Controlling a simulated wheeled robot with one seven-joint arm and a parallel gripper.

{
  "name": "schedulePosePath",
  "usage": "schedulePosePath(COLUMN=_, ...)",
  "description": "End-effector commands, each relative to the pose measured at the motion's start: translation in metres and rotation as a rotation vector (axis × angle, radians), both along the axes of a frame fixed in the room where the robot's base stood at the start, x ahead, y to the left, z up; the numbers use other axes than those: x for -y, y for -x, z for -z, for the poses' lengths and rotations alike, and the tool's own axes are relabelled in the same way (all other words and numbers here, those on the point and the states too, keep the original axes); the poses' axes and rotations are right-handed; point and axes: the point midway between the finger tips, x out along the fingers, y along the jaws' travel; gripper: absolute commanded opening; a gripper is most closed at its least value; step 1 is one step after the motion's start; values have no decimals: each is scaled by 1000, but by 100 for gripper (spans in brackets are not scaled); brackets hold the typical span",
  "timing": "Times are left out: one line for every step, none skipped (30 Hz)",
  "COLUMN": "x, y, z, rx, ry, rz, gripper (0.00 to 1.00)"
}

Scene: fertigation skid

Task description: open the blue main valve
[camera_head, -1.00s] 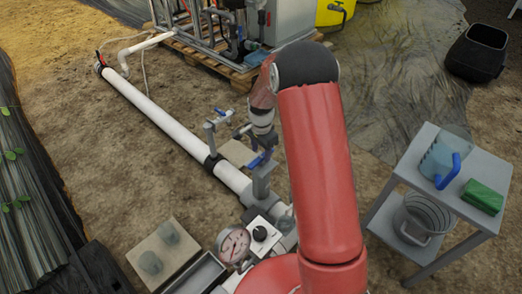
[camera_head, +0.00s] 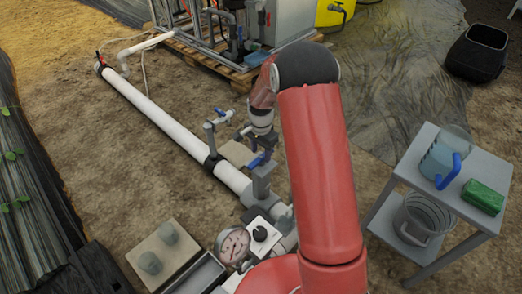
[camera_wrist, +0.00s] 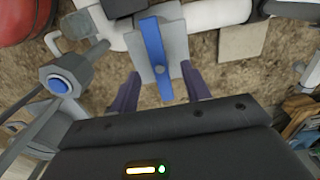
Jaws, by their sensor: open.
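The blue main valve is a grey body with a flat blue lever (camera_wrist: 154,50), seen close up in the wrist view. The lever runs roughly up and down in that picture. In the head view the blue lever (camera_head: 258,160) sits on top of the grey valve on the white pipe. My gripper (camera_wrist: 160,88) is open, its two dark fingers on either side of the lever's lower end with gaps showing. I cannot tell whether the fingers are level with the lever. In the head view my gripper (camera_head: 250,134) is just above and behind the valve, partly hidden.
A smaller blue-handled tap (camera_head: 222,113) stands on the pipe (camera_head: 150,110) close by. A pressure gauge (camera_head: 232,245) is in front. A grey side table (camera_head: 395,200) with a jug (camera_head: 438,160) stands right. Bare soil lies between.

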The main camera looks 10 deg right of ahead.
Motion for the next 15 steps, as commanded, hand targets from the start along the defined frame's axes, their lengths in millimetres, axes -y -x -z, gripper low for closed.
schedulePosePath(x=0, y=0, z=5, rx=-1, ry=1, rz=0, gripper=47)
schedulePosePath(x=0, y=0, z=7, rx=-1, ry=1, rz=0, gripper=47)
schedulePosePath(x=0, y=0, z=10, rx=-1, ry=0, rz=-1, gripper=47)
schedulePosePath(x=0, y=0, z=13, rx=-1, ry=1, rz=-1, gripper=47)
schedulePosePath(x=0, y=0, z=16, rx=-1, ry=1, rz=-1, gripper=47)
schedulePosePath(x=0, y=0, z=19, rx=0, ry=0, rz=-1, gripper=47)
schedulePosePath(x=-1, y=0, z=21, rx=0, ry=0, rz=-1, gripper=47)
schedulePosePath(x=-1, y=0, z=24, rx=0, ry=0, rz=-1, gripper=47)
schedulePosePath(x=-1, y=0, z=27, rx=0, ry=0, rz=-1, gripper=47)
schedulePosePath(x=-1, y=0, z=29, rx=0, ry=0, rz=-1, gripper=47)
schedulePosePath(x=0, y=0, z=32, rx=0, ry=0, rz=-1, gripper=47)
schedulePosePath(x=0, y=0, z=35, rx=0, ry=0, rz=-1, gripper=47)
schedulePosePath(x=0, y=0, z=37, rx=-1, ry=-1, rz=0, gripper=47)
schedulePosePath(x=0, y=0, z=40, rx=-1, ry=0, rz=0, gripper=47)
schedulePosePath(x=0, y=0, z=42, rx=-1, ry=0, rz=0, gripper=47)
